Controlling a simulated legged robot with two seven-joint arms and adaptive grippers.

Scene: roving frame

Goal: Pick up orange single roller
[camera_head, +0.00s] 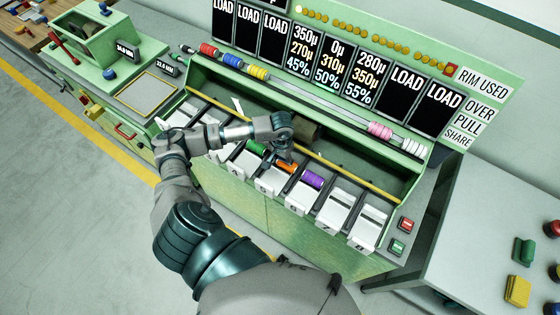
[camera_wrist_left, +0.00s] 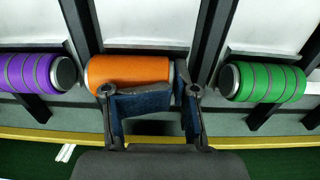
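The orange single roller (camera_wrist_left: 128,70) lies in a slot between a purple roller (camera_wrist_left: 38,78) and a green roller (camera_wrist_left: 262,82) in the left wrist view. In the head view the orange roller (camera_head: 287,167) sits in the row of white slots, partly hidden by my left gripper (camera_head: 284,152). The left gripper (camera_wrist_left: 150,98) reaches to the orange roller with its fingers apart. One finger overlaps the roller's lower edge, and the other is near its right end. I cannot tell whether they touch it. My right gripper is not in view.
White slots (camera_head: 340,206) line the green machine's front, with purple (camera_head: 312,181) and green (camera_head: 257,147) rollers close by. A yellow rail (camera_head: 350,178) runs behind the slots. Red and green buttons (camera_head: 400,236) are at the right end. The display board (camera_head: 340,60) stands behind.

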